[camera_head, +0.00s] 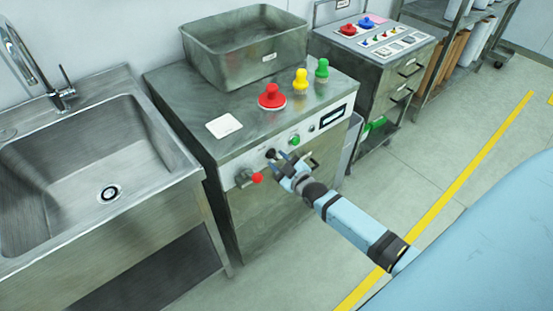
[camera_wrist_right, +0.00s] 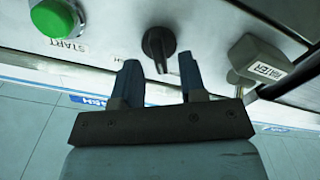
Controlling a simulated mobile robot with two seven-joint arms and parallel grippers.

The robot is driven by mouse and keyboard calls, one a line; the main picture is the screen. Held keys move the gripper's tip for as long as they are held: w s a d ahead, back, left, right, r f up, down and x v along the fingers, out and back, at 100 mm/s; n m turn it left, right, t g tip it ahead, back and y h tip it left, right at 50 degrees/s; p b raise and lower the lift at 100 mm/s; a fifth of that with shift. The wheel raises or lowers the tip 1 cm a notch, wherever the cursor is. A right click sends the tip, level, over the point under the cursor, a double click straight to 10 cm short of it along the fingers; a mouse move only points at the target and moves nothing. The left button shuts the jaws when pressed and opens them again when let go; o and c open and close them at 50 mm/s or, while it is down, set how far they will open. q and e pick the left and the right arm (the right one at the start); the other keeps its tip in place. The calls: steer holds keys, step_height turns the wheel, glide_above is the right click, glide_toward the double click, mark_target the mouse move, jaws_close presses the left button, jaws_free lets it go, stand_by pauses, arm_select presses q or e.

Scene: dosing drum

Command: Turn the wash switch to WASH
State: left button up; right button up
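The wash switch appears to be the small black rotary knob (camera_head: 271,153) on the steel cabinet's front panel. It also shows in the right wrist view (camera_wrist_right: 158,45), with its bar pointing down in that picture. My right gripper (camera_head: 281,163) is in front of the panel at the knob. In the wrist view its two dark fingers (camera_wrist_right: 160,64) are apart, one on each side of the knob's lower end. I see no contact, and I cannot tell the remaining depth gap. The switch's own lettering is not readable. My left gripper is not in view.
A green START button (camera_wrist_right: 55,18) is beside the knob. A steel sink (camera_head: 100,160) stands left, and a steel basin (camera_head: 245,50) is on the cabinet.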

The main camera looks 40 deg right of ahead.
steer(key=shift+w, duration=0.65)
steer(key=shift+w+a, duration=0.1)
jaws_close()
